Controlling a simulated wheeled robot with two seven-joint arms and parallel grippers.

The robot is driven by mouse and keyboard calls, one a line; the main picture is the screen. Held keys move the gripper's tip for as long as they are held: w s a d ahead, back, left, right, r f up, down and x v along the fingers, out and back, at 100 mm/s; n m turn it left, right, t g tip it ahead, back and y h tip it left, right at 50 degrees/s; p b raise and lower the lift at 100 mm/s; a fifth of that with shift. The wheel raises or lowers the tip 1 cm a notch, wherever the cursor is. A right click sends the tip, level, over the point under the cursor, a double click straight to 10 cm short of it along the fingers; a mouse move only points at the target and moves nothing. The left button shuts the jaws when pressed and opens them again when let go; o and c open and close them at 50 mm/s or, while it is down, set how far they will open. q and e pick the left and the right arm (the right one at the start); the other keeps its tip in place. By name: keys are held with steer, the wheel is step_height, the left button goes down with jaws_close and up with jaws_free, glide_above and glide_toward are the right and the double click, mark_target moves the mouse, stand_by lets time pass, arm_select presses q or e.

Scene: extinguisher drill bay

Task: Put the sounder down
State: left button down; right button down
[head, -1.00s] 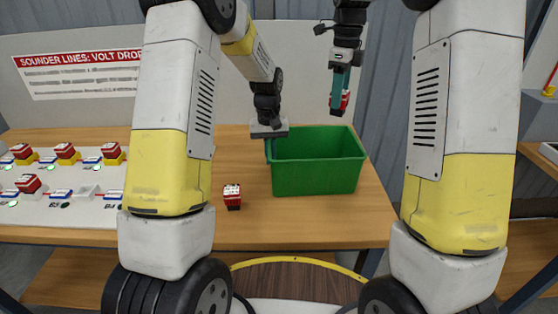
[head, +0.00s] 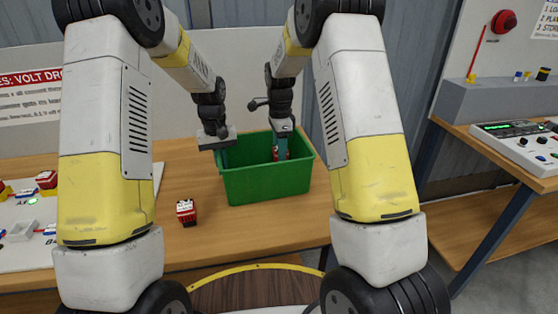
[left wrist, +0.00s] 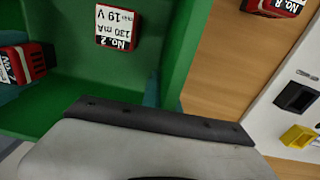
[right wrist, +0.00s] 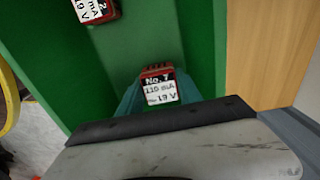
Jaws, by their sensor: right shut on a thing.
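My right gripper (head: 280,150) is down inside the green bin (head: 268,187), shut on a red-and-white sounder labelled No. 7 (right wrist: 158,88). This sounder shows at the left edge of the left wrist view (left wrist: 22,62). A second sounder, No. 2 (left wrist: 118,27), lies on the bin floor, apart from the held one. Whether the held sounder touches the bin floor is hard to tell.
Another red sounder (head: 186,211) stands on the wooden table (head: 210,240) left of the bin. A white board (head: 20,255) with more sounders is at the far left. A separate bench with a control panel (head: 520,145) is at the right.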

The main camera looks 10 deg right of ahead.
steer(key=shift+f, duration=1.55)
steer(key=c, duration=0.8)
jaws_free()
steer(key=shift+f, duration=0.15)
